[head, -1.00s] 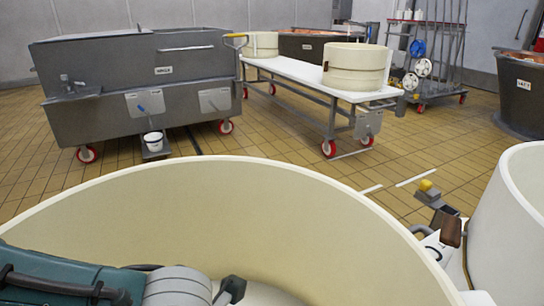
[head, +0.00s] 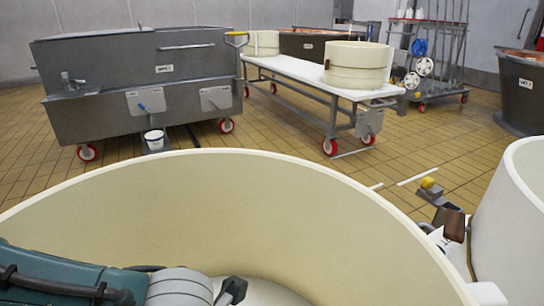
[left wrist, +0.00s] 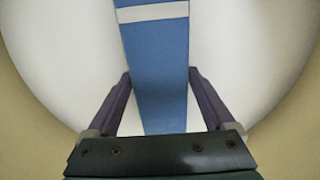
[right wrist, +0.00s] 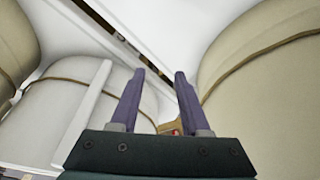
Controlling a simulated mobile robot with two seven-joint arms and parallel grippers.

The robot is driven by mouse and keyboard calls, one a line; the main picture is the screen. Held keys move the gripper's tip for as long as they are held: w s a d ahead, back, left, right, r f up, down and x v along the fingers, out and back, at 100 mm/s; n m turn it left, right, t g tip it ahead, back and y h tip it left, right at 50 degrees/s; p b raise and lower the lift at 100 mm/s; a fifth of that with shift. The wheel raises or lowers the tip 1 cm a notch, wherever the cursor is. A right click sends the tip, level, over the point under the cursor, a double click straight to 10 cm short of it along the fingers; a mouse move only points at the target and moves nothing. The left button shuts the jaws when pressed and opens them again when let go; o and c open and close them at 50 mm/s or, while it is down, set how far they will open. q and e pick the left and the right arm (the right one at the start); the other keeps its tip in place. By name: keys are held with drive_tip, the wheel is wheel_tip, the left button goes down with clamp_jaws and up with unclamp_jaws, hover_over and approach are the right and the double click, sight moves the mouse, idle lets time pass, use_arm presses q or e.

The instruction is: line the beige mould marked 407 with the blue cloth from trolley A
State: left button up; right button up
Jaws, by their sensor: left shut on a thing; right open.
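A large cream-beige mould (head: 250,185) fills the front of the head view; no 407 mark shows on its visible side. My left arm reaches down into it. In the left wrist view my left gripper (left wrist: 158,75) is shut on the blue cloth (left wrist: 158,95), a flat blue strip with a white band. The cloth is above the mould's pale floor (left wrist: 250,50), inside its beige wall; I cannot tell whether it touches the floor. My right gripper (right wrist: 160,75) is open and empty, among a white mould (right wrist: 75,105) and beige moulds (right wrist: 260,80).
Another pale mould (head: 515,230) stands close on the right. Behind are a grey steel vat on wheels (head: 140,75), a white-topped trolley (head: 300,75) bearing two cream moulds (head: 358,65), and a rack (head: 430,50). A dark vat (head: 520,95) stands far right. Tiled floor (head: 240,135) is open between.

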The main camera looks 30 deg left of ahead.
use_arm(q)
drive_tip(key=shift+a+f, duration=0.1)
drive_tip(key=shift+f, duration=0.15)
idle(0.7)
drive_tip(key=o, duration=1.3)
wheel_tip(320, 180, up, 9)
drive_tip(key=p, duration=0.4)
drive_tip(key=shift+p, duration=0.3)
drive_tip(key=shift+r, duration=0.6)
drive_tip(key=s+d+r+n+t+h+p, duration=0.1)
drive_tip(key=d+r+n+h+p, duration=0.1)
drive_tip(key=d+r+n+p, duration=0.55)
drive_tip(key=s+d+r+n+t+h+p, duration=0.1)
drive_tip(key=d+r+n+p, duration=0.2)
drive_tip(key=r+n+p, duration=0.75)
drive_tip(key=s+a+r+n+t+y+p, duration=0.1)
drive_tip(key=a+r+n+p, duration=0.3)
drive_tip(key=a+r+n, duration=0.4)
drive_tip(key=s+a+r+n+t+y+p, duration=0.15)
drive_tip(key=a+r+n+p, duration=0.3)
drive_tip(key=r, duration=0.65)
drive_tip(key=shift+n+g, duration=0.45)
drive_tip(key=shift+n, duration=0.3)
wheel_tip(320, 180, up, 37)
drive_tip(key=p, duration=3.7)
drive_tip(key=shift+s+f, duration=0.15)
